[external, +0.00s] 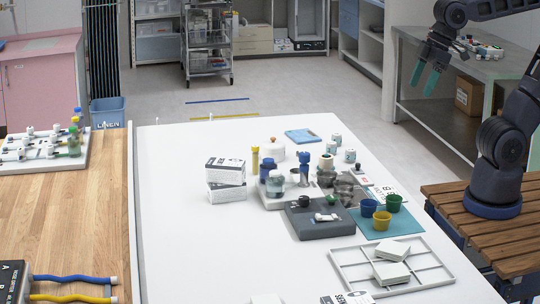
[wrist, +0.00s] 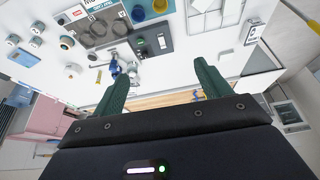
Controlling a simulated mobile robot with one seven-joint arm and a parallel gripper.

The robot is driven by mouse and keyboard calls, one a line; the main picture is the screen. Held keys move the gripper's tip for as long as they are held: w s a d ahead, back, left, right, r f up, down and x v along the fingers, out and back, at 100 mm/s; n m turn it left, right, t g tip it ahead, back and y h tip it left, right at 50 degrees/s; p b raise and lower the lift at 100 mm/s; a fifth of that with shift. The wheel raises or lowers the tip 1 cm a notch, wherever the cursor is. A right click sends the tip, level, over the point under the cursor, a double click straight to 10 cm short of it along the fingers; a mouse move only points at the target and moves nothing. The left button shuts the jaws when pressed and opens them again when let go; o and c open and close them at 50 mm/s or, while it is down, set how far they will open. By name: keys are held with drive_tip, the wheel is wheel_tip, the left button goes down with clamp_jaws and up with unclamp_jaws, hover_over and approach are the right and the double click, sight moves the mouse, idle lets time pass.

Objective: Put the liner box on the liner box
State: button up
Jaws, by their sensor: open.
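Two white boxes with dark print, which look like the liner boxes, are at the middle of the white table in the external view. The upper box (external: 225,170) sits on the lower box (external: 226,192), turned slightly from it. Their labels are too small to read. My gripper (external: 424,78) is open and empty, high at the upper right and well away from the boxes. In the wrist view its green fingers (wrist: 160,78) are apart with nothing between them. I cannot pick out the boxes surely there.
The white table (external: 180,235) has clear room left of the boxes. A yellow tube (external: 255,160), blue-capped bottle and jars stand close on their right. A dark grey case (external: 320,222), a teal mat with cups (external: 376,222) and a divided white tray (external: 432,262) with white blocks lie further right.

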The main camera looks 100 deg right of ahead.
drive_tip(key=s, duration=0.1)
drive_tip(key=s+f, duration=0.1)
drive_tip(key=s, duration=0.1)
drive_tip(key=s+a, duration=0.1)
drive_tip(key=s, duration=0.1)
drive_tip(key=shift+f, duration=0.35)
